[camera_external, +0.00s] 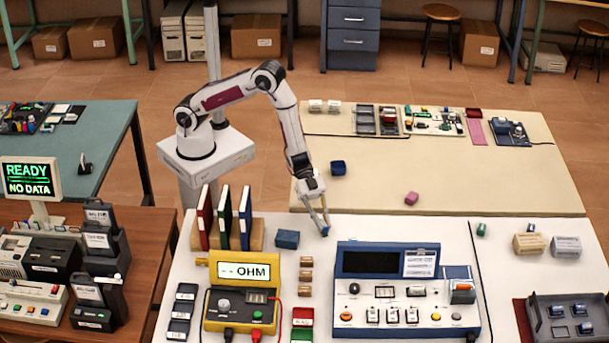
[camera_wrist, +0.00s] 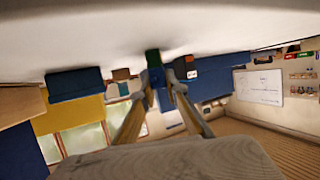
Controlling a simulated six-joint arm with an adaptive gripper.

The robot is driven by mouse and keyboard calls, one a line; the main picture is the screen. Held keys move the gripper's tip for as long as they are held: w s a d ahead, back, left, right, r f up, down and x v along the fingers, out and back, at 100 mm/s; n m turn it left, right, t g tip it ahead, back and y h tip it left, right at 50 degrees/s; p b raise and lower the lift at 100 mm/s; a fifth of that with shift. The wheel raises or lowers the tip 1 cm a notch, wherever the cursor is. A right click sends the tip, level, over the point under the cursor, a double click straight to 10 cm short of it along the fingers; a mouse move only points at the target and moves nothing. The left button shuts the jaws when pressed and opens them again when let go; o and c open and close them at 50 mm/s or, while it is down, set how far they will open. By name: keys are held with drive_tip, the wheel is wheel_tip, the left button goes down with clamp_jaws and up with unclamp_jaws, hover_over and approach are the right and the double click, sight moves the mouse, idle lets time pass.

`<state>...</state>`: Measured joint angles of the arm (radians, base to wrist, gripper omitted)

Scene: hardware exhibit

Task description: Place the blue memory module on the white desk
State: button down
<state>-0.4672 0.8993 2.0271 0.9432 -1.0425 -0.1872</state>
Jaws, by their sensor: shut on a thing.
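My gripper (camera_external: 324,226) reaches down over the back edge of the white desk (camera_external: 215,275), left of the large blue instrument. It is shut on a small blue piece, taken to be the blue memory module (camera_external: 325,232), at or just above the desk top; I cannot tell if it touches. In the wrist view, my fingertips (camera_wrist: 162,88) close around a small blue and green piece (camera_wrist: 153,62). The white desk surface (camera_wrist: 130,25) fills the upper part of that view, close to the piece.
A blue block (camera_external: 287,239) lies left of my gripper. A yellow ohm meter (camera_external: 240,275), the blue instrument (camera_external: 400,290) and a rack of binders (camera_external: 225,222) stand around.

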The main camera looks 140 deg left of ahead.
drive_tip(key=c, duration=2)
unclamp_jaws()
drive_tip(key=shift+r, duration=0.1)
drive_tip(key=v, duration=1.2)
drive_tip(key=shift+a, duration=0.1)
